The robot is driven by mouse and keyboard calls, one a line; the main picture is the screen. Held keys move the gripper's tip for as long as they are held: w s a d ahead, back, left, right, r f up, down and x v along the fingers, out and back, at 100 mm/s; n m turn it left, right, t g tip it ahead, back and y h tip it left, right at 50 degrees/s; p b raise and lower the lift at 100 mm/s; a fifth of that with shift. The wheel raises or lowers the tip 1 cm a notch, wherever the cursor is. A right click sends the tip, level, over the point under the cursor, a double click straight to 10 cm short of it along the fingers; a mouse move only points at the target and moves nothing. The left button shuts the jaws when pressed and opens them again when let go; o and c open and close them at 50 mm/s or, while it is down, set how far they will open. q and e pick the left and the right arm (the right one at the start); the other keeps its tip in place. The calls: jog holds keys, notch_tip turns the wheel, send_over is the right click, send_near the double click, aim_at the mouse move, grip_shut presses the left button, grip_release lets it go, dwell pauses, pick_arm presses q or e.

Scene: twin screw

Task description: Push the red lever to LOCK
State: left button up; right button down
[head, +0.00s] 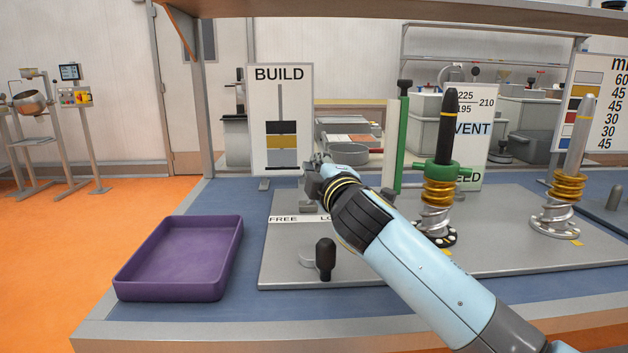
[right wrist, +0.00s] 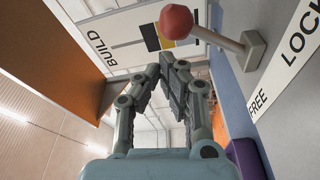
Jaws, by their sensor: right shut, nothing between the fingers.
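The red lever shows in the right wrist view as a red ball knob (right wrist: 176,21) on a grey rod. The rod rises from a pale block (right wrist: 252,50) beside a white strip marked FREE and LOCK (right wrist: 285,70). I cannot tell exactly which way it leans. In the head view my right gripper and wrist hide the knob; the strip (head: 292,218) shows partly, with LOCK half covered. My right gripper (head: 314,165) is shut and empty above the plate. In the right wrist view its fingertips (right wrist: 170,60) are below the knob, with a gap in the picture. My left gripper is not in view.
A purple tray (head: 182,258) stands left of the grey plate (head: 285,272). A black knob (head: 325,258) stands at the plate's front. Two spindles with gold springs (head: 437,190) (head: 568,187) and a green post (head: 403,140) stand to the right. A BUILD board (head: 281,100) stands behind.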

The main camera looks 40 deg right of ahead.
jog(key=shift+s+d+f+b, duration=0.15)
jog(key=shift+s+d+b, duration=0.2)
jog(key=shift+d, duration=0.2)
dwell(0.4)
